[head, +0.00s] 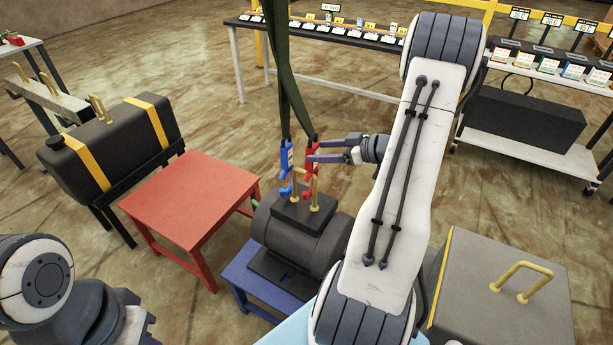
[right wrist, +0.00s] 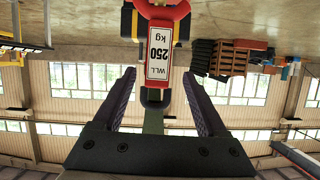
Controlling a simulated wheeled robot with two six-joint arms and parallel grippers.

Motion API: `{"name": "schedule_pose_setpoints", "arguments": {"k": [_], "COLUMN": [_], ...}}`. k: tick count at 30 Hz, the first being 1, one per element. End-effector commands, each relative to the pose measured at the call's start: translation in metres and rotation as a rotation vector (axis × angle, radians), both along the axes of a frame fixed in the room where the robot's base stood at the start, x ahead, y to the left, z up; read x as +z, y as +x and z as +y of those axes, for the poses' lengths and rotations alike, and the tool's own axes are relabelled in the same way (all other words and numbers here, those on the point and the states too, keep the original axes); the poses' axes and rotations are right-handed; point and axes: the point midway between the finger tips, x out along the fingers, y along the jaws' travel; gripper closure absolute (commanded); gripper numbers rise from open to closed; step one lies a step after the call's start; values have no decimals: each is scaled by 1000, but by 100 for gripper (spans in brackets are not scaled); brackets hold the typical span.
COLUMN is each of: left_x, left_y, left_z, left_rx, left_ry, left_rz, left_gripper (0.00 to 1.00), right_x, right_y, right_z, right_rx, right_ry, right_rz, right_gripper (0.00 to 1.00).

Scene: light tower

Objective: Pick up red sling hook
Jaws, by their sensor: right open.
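The red sling hook (head: 311,160) hangs upright from a dark green strap, above the dark motor-like load. A blue sling hook (head: 286,160) hangs just left of the red one. My left arm shows at the lower left; its gripper is out of view.
The dark load (head: 330,238) with brass handles sits on a blue stand (head: 240,275). A red table (head: 190,205) is to the left, beside a black tank (head: 115,145) with yellow straps. A grey box (head: 500,300) with a brass handle is at the right.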

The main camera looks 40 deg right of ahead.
Motion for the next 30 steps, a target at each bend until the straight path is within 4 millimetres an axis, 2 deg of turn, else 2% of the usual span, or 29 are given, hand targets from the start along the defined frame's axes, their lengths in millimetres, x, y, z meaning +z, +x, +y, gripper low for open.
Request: {"name": "schedule_pose_setpoints", "arguments": {"k": [8, 18, 26, 28, 30], "left_x": [3, 12, 12, 12, 12], "left_y": [0, 0, 0, 0, 0], "left_z": [0, 0, 0, 0, 0], "left_rx": [0, 0, 0, 0, 0], "left_ry": [0, 0, 0, 0, 0], "left_rz": [0, 0, 0, 0, 0], "left_gripper": [100, 100, 100, 100, 100], "right_x": [-10, -26, -28, -28, -28], "right_y": [20, 58, 62, 62, 62], "right_z": [5, 23, 25, 25, 25], "right_rx": [-9, -8, -8, -7, -7], "right_ry": [-1, -3, -4, -4, -4], "right_rz": [0, 1, 1, 1, 1], "right_gripper": [25, 25, 25, 44, 71]}}
